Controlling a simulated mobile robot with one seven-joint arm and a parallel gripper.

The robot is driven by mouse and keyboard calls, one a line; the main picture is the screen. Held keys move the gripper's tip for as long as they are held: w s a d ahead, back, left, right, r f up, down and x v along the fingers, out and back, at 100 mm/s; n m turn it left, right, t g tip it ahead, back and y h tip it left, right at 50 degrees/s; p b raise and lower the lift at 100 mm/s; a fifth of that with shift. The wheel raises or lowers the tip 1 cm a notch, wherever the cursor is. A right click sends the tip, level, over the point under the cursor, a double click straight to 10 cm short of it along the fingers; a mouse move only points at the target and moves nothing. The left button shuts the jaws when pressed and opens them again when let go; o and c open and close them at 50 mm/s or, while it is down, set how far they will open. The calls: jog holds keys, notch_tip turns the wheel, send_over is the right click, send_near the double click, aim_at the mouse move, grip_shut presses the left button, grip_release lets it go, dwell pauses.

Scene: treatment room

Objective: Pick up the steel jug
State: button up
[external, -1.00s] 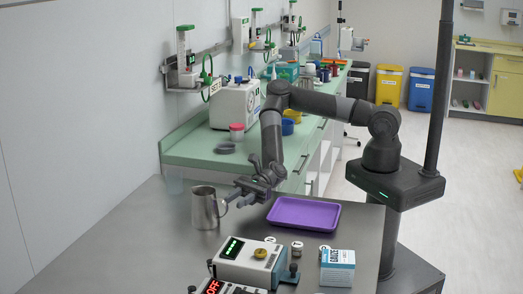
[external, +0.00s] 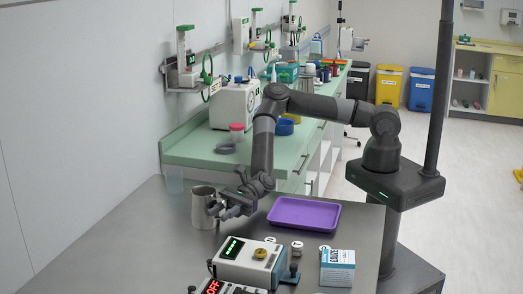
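The steel jug (external: 203,208) stands upright on the grey metal table (external: 150,245), near its back left part. My gripper (external: 222,209) is low over the table at the jug's right side, by its handle. The fingers overlap the handle area in the picture, so the handle is mostly hidden. I cannot tell whether the fingers touch the handle or have closed on it.
A purple tray (external: 304,213) lies just right of my gripper. A device with a green display (external: 246,262), small round items and a gauze box (external: 337,267) stand at the front. A green counter (external: 190,150) is behind. The table's left part is clear.

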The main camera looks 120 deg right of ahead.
grip_shut()
jog(key=shift+r, duration=0.15)
dwell(0.6)
jog(key=shift+r, duration=0.7)
jog(key=s+d+r, duration=0.4)
jog(key=d+r, duration=0.5)
jog(key=d, duration=0.1)
jog(key=shift+d, duration=0.4)
jog(key=shift+d+r, duration=0.1)
jog(key=shift+r, duration=0.1)
dwell(2.5)
